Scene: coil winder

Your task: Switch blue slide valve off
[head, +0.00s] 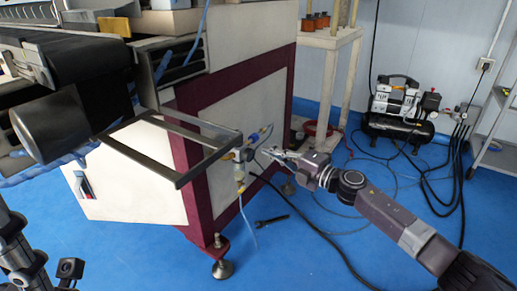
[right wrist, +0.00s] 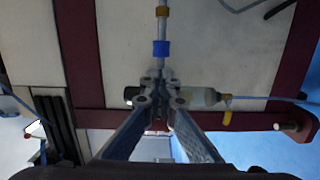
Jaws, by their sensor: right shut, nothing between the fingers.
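The blue slide valve (head: 254,137) is a small blue collar on the air line at the side of the machine. In the right wrist view the blue collar (right wrist: 161,48) sits on a thin metal pipe, just beyond my fingertips. My right gripper (head: 268,152) is shut and empty, pointing at the fittings from the right. Its fingertips (right wrist: 160,80) meet in front of the air fittings and hide part of them. A gap to the blue collar shows in the wrist view. Of my left arm only dark links show at the lower left; its gripper is not visible.
A filter unit (head: 239,170) with yellow parts hangs beside the valve. An open frame (head: 180,150) juts out from the machine to the left. A black hose crosses the blue floor below my right arm. A compressor (head: 398,108) stands at the back right.

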